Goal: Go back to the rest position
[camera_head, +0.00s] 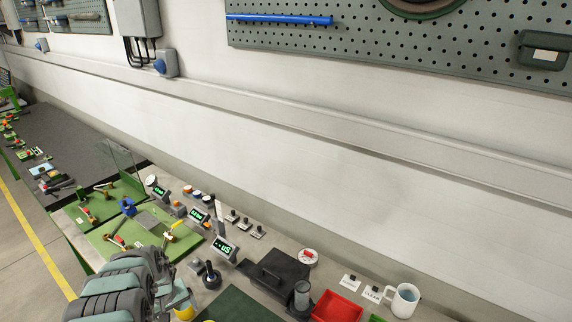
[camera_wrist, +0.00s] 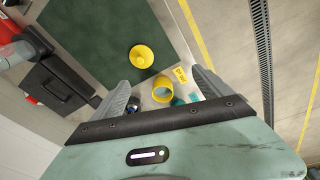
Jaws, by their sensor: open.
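My gripper (camera_wrist: 162,77) is open in the wrist view, its two grey fingers spread apart, with nothing held between them. It hangs above a workbench. A hollow yellow cup-like part (camera_wrist: 163,94) shows in the gap between the fingers, below them. A yellow cone-shaped part (camera_wrist: 141,56) lies on a dark green mat (camera_wrist: 90,30) just beyond the fingertips. In the head view my arm fills the lower left, and its fingers cannot be made out there. A yellow part (camera_head: 184,303) shows beside the arm.
A black case (camera_head: 277,272) stands on the bench, with a red bin (camera_head: 337,307) and a white mug (camera_head: 403,300) to its right. Small devices with green displays (camera_head: 223,249) stand behind the arm. A clear panel (camera_head: 118,165) rises at the left.

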